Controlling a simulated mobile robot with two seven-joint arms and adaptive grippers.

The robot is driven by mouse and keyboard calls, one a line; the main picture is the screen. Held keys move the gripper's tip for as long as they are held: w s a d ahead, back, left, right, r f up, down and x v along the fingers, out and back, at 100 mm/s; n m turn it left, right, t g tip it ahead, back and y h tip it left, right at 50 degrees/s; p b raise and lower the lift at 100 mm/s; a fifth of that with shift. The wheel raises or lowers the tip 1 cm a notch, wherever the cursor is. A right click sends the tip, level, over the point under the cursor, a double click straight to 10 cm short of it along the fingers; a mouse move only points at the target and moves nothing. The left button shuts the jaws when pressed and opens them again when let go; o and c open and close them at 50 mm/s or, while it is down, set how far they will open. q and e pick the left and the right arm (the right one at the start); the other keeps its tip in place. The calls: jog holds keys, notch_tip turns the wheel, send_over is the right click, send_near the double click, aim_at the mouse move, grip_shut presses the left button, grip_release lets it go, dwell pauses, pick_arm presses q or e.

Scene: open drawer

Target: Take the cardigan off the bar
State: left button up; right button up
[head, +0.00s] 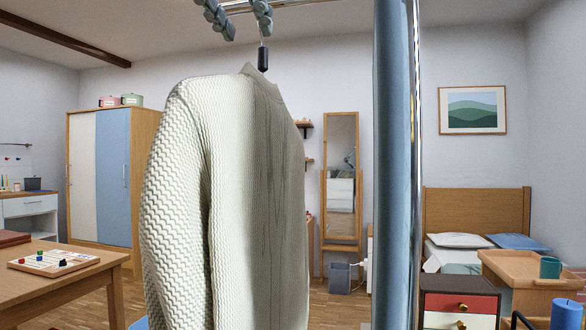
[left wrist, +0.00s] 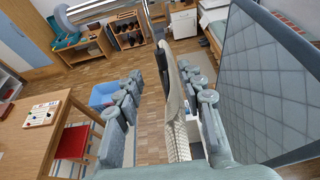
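The cream knitted cardigan (head: 232,200) hangs on a hanger with a black neck (head: 263,59), below the chrome bar (head: 290,4) at the top of the head view. My left gripper (head: 238,14) is at the bar's height, just above the cardigan, with its fingers apart. In the left wrist view the open fingers (left wrist: 163,98) stand on either side of the hanger and the cardigan's edge (left wrist: 177,128), with gaps showing. The hook's top is partly hidden by the gripper. My right gripper does not show.
A blue-grey upright piece (head: 391,170) and a chrome post (head: 416,170) stand close right of the cardigan. A quilted panel (left wrist: 270,85) fills the wrist view's right side. A wooden table (head: 75,285) with a game board is at left. A bed (head: 478,210) stands behind, right.

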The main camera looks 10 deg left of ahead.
aim_at(261, 47)
pick_arm(q)
jog(key=shift+w+d+f, duration=0.1)
jog(key=shift+w+d, duration=0.05)
jog(key=shift+w, duration=0.3)
jog(key=x, duration=0.7)
jog(key=shift+w+r, duration=0.15)
jog(key=shift+r, duration=0.2)
grip_shut()
